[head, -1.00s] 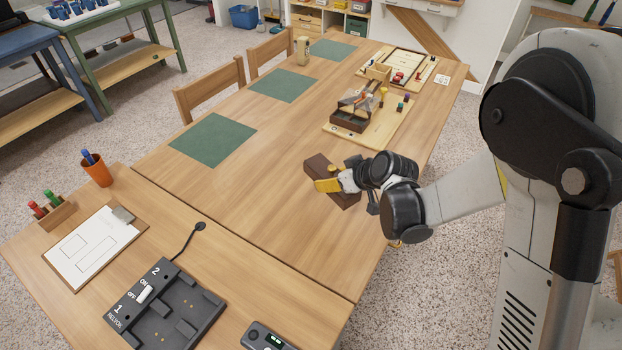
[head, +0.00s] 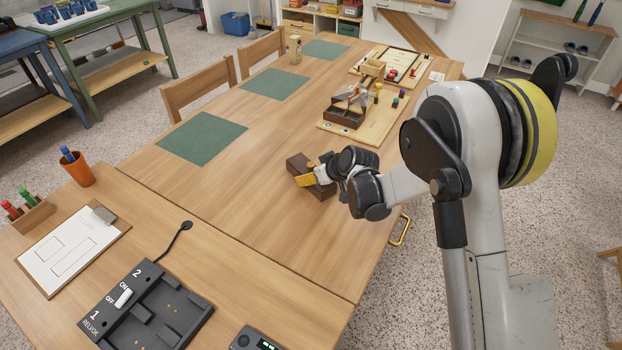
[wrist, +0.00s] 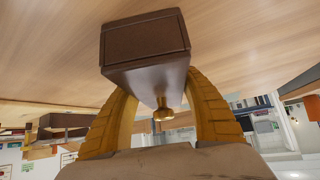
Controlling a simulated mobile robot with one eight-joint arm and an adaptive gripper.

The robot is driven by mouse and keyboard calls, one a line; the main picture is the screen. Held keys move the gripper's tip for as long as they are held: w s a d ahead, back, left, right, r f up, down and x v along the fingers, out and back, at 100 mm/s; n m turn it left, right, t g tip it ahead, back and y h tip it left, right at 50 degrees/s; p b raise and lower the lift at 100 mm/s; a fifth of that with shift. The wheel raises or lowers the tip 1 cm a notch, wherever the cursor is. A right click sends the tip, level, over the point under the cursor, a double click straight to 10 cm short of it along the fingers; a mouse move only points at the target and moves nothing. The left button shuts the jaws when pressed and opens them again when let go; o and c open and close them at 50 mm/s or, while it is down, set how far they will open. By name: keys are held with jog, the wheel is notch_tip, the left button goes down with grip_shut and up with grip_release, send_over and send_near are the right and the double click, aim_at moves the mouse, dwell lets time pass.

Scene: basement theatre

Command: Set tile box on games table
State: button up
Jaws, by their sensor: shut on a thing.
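The tile box appears to be the dark brown box (head: 297,162) with a brass knob, over the near half of the long wooden games table (head: 240,185). In the wrist view the box (wrist: 146,42) fills the upper middle, its brass knob (wrist: 163,113) between the yellow fingers. My gripper (head: 316,177) is shut on the box; the fingers also show in the wrist view (wrist: 163,90), their tips partly hidden by it. The box is close to the tabletop; I cannot tell whether it touches. My gripper hides part of it in the head view.
Green mats (head: 203,138) lie along the table's left side. A light board (head: 378,122) with an open brown box (head: 344,117) and small pieces is farther back, with another game board (head: 398,66) beyond. A black charging dock (head: 146,305) is at the front. Bare tabletop surrounds the held box.

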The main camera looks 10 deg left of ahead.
jog(key=shift+r, duration=0.15)
jog(key=o, duration=1.4)
jog(key=shift+c, duration=0.2)
jog(key=shift+s+d+r, duration=0.1)
jog(key=shift+r, duration=0.05)
jog(key=s+d+r+m+h+p, duration=0.2)
jog(key=s+d+r, duration=0.6)
jog(key=d+r, duration=0.25)
jog(key=s+d+r+m+h+p, duration=0.1)
jog(key=s+d+r+m+p, duration=0.15)
jog(key=s+d+r, duration=0.65)
jog(key=s+d+r+m+t+h, duration=0.1)
jog(key=s+d+r+m+h, duration=0.2)
jog(key=s+d, duration=1)
notch_tip(320, 180, up, 2)
jog(key=shift+s+r+m+h, duration=0.1)
jog(key=shift+s+m+h, duration=0.2)
jog(key=shift+s+m, duration=0.75)
